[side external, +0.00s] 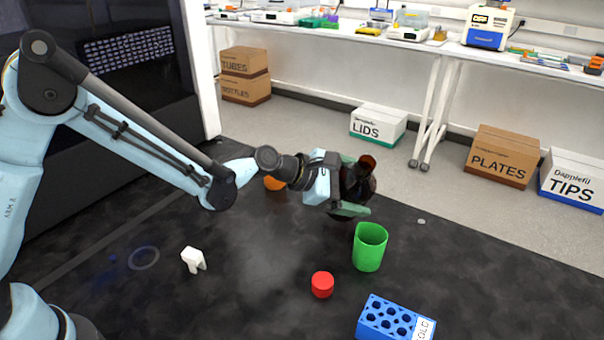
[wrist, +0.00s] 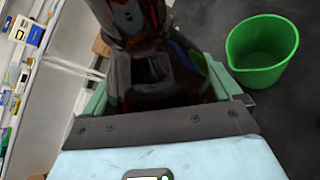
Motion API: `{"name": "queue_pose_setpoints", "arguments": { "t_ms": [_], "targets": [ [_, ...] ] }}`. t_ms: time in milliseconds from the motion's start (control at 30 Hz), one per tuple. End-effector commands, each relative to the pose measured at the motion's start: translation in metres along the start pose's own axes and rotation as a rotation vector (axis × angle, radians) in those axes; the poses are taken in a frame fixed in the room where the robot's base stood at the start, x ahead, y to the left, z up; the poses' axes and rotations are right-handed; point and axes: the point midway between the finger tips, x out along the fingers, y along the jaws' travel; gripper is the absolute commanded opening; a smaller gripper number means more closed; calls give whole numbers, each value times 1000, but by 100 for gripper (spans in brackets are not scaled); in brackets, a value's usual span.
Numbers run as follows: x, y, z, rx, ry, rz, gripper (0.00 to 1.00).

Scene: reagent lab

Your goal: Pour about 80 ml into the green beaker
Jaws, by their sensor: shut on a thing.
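A green beaker (side external: 369,247) stands upright on the dark bench; in the wrist view the beaker (wrist: 262,50) is at the upper right, with its spout to the left. No liquid is visible in it. My gripper (side external: 350,190) is shut on a dark brown glass bottle (side external: 357,187), held above the bench just up and left of the beaker. The bottle's open orange-brown mouth points up and slightly right, so it looks only slightly tilted. In the wrist view the bottle (wrist: 160,70) fills the middle between the jaws. I cannot tell its liquid level.
A red cap (side external: 322,284) lies left of the beaker and a blue tube rack (side external: 395,320) is in front. A small white piece (side external: 194,259) is further left. An orange object (side external: 274,183) is partly hidden behind my arm. Bench between them is clear.

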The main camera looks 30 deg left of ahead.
Motion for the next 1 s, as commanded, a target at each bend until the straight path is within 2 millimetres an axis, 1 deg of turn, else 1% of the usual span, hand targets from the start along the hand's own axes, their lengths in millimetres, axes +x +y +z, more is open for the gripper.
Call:
{"name": "queue_pose_setpoints", "arguments": {
  "t_ms": [267,300,500,733,1000],
  "targets": [
    [-6,2,14,162,45,67,34],
    [-4,1,9,184,53,76,34],
    [4,-3,-6,301,85,126,34],
    [5,2,-14,434,125,181,34],
    [9,3,-24,586,168,244,34]
  ]
}}
